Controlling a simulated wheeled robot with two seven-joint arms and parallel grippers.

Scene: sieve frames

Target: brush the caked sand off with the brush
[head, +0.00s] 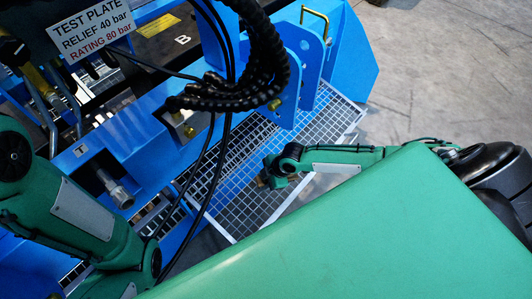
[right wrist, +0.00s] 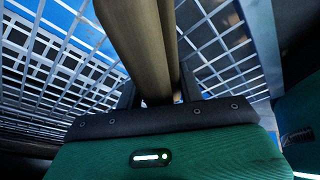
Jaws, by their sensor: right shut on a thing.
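A pale metal mesh frame (head: 240,208), like a sieve screen, lies beside the blue machine in the head view. My right gripper (head: 266,180) is over this mesh, small and partly hidden by its own wrist. In the right wrist view the gripper (right wrist: 158,95) is shut on a brownish, wood-like handle (right wrist: 140,40), which I take for the brush. Its bristles are not seen, and I cannot tell whether it touches the mesh. Mesh also shows on both sides of the handle in the wrist view (right wrist: 215,45). I cannot make out caked sand. My left gripper is out of view.
A blue machine (head: 345,55) with black hoses (head: 255,85) and upright lugs stands over the mesh's far side. A white test plate sign (head: 90,28) is at upper left. More mesh (head: 158,213) shows at lower left. Bare concrete floor (head: 450,70) lies at right.

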